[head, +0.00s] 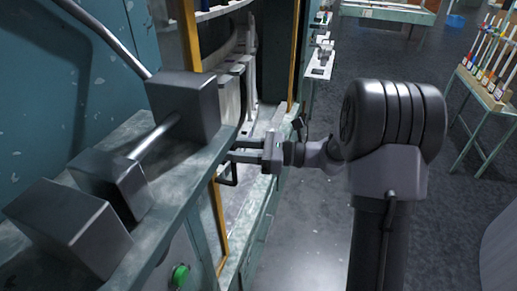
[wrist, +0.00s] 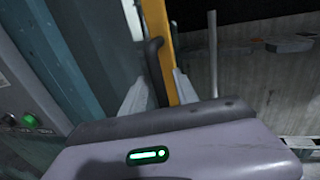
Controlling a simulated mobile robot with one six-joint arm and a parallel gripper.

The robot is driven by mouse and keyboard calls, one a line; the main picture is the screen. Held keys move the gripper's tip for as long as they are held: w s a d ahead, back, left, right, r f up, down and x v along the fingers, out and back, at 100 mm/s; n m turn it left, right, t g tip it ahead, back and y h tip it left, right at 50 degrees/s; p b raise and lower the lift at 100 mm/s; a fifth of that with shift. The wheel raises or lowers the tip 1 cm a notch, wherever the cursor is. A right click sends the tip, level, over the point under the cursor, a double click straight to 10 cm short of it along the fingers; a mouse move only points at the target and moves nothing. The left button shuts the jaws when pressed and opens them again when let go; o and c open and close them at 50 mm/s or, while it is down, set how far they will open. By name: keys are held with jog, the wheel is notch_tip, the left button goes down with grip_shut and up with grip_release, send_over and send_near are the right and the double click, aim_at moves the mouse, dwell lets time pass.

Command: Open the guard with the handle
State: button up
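The guard shows by its yellow-orange frame (head: 219,220) on the front of the machine at left; the frame edge also shows in the wrist view (wrist: 164,38). Its dark handle (wrist: 154,62) is a bent bar beside the yellow edge. In the head view the handle (head: 233,178) is partly hidden by my gripper. My gripper (head: 236,149) reaches left to the guard's edge. In the wrist view its two pale fingers (wrist: 160,78) are apart, with the handle's lower part between them. A gap shows beside the bar, so I see no firm grip. The handle's lower end is hidden behind my gripper body.
A machine ledge with grey metal blocks (head: 183,105) is at left. A green button (head: 180,275) sits on the machine's front, and also shows in the wrist view (wrist: 29,119). A rack table (head: 485,90) stands at far right. The floor (head: 300,235) in front is clear.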

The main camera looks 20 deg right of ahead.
jog(key=p+v, duration=0.1)
jog(key=v, duration=1.6)
jog(key=shift+d, duration=0.2)
